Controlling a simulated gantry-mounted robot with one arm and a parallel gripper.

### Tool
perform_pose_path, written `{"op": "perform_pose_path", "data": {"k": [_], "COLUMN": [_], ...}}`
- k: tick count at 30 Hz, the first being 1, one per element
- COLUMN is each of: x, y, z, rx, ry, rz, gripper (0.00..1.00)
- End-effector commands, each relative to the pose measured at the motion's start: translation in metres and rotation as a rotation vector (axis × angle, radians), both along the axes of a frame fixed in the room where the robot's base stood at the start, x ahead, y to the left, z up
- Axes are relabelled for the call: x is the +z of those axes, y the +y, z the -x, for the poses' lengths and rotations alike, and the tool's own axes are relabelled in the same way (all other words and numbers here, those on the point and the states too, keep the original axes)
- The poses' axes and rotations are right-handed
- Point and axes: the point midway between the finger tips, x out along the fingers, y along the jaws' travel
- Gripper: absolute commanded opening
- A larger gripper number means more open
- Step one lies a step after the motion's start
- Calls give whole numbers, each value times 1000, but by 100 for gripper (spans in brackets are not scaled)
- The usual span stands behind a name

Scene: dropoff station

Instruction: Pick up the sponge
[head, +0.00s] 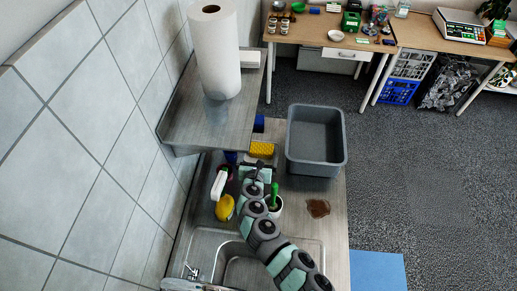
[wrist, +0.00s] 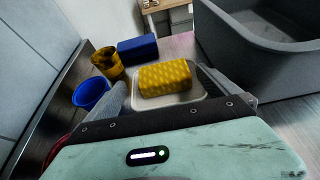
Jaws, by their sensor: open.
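The yellow, textured sponge (wrist: 166,78) lies on a small pale dish (wrist: 189,98) in the wrist view. It also shows in the head view (head: 262,149), on the counter left of the grey tub. My gripper (wrist: 165,100) is open, with one dark finger on each side of the sponge and dish. The near edge of the dish is hidden behind my gripper's body. I cannot tell whether the fingers touch the dish. In the head view my gripper (head: 256,168) is just in front of the sponge.
A grey tub (head: 316,140) stands right of the sponge. A blue block (wrist: 137,49), a patterned yellow cup (wrist: 108,62) and a blue cup (wrist: 91,93) stand at its left. A shelf with a paper towel roll (head: 214,50) overhangs the left side. A brown spill (head: 317,208) marks the counter.

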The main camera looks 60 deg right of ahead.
Motion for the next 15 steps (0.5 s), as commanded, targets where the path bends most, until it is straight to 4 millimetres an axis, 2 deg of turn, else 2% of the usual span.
{"op": "perform_pose_path", "data": {"k": [7, 15], "x": [-7, -21], "y": [-16, -44], "z": [-3, -11], "rx": [-4, -4], "ry": [-1, -4], "rz": [-1, -1], "gripper": [100, 100]}}
